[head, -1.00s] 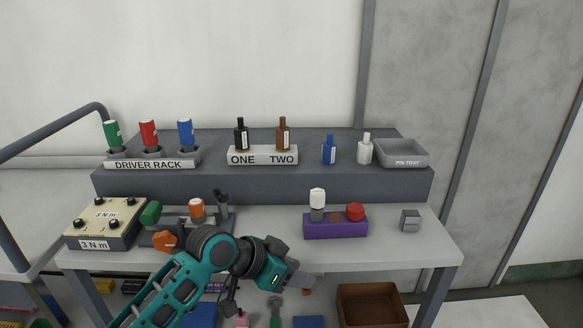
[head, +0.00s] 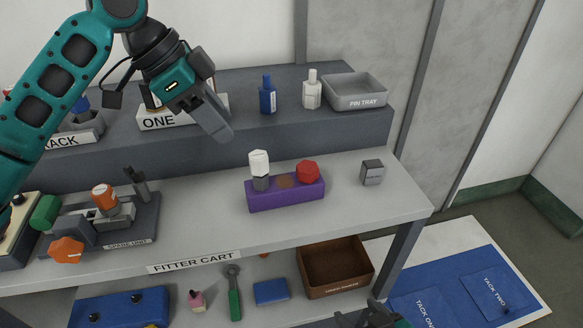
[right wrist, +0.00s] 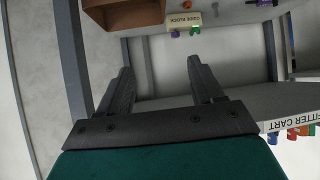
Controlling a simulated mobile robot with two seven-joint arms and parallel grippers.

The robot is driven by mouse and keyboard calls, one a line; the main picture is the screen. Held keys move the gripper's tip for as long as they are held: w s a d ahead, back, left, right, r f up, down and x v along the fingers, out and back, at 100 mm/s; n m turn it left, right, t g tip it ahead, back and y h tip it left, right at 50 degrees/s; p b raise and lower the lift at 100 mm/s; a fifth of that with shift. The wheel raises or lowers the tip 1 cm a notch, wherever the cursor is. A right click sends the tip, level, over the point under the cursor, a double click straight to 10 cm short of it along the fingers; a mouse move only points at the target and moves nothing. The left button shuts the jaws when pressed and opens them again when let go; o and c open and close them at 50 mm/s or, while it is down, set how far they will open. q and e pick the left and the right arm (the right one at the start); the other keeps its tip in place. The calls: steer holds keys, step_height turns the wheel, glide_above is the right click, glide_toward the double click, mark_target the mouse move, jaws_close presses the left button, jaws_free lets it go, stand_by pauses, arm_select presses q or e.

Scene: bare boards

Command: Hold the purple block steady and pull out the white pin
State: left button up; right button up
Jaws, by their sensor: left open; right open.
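The purple block (head: 286,196) sits on the cart's upper top, near its middle. The white pin (head: 259,162) stands upright at the block's left end on a grey collar, and a red knob (head: 307,171) sits at its right end. My left gripper (head: 222,128) hangs above and to the left of the block, pointing down, open and empty, apart from it. My right gripper (head: 383,318) shows only partly at the bottom edge of the head view, below the cart top; in the right wrist view (right wrist: 160,66) its fingers are spread with nothing between them.
A grey pin tray (head: 355,92), a white bottle (head: 312,92) and a blue bottle (head: 267,97) stand on the raised shelf. A small grey block (head: 372,172) lies right of the purple block. A brown box (head: 335,268) is on the lower shelf. The cart top before the block is clear.

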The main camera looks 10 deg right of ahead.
steer(key=shift+o, duration=0.3)
steer(key=shift+r+n, duration=0.25)
steer(key=shift+n, duration=0.05)
steer(key=w+a+r+n+t, duration=0.1)
steer(key=r+n, duration=0.3)
steer(key=n, duration=0.4)
steer(key=w+a+r+n+t, duration=0.1)
steer(key=w+r+n+t, duration=0.1)
steer(key=r+n, duration=0.3)
steer(key=w+a+r+n+t, duration=0.2)
steer(key=r+n, duration=0.3)
steer(key=n, duration=0.8)
steer(key=shift+w+a, duration=0.1)
steer(key=shift+w, duration=0.35)
steer(key=n+t, duration=0.2)
steer(key=n, duration=0.6)
glide_toward(311, 178)
steer(key=s, duration=0.2)
steer(key=w, duration=0.4)
steer(key=w+a, duration=0.1)
steer(key=w, duration=0.7)
steer(key=shift+w+a, duration=0.2)
steer(key=shift+w, duration=0.05)
steer(key=shift+c, duration=0.2)
steer(key=c, duration=1.3)
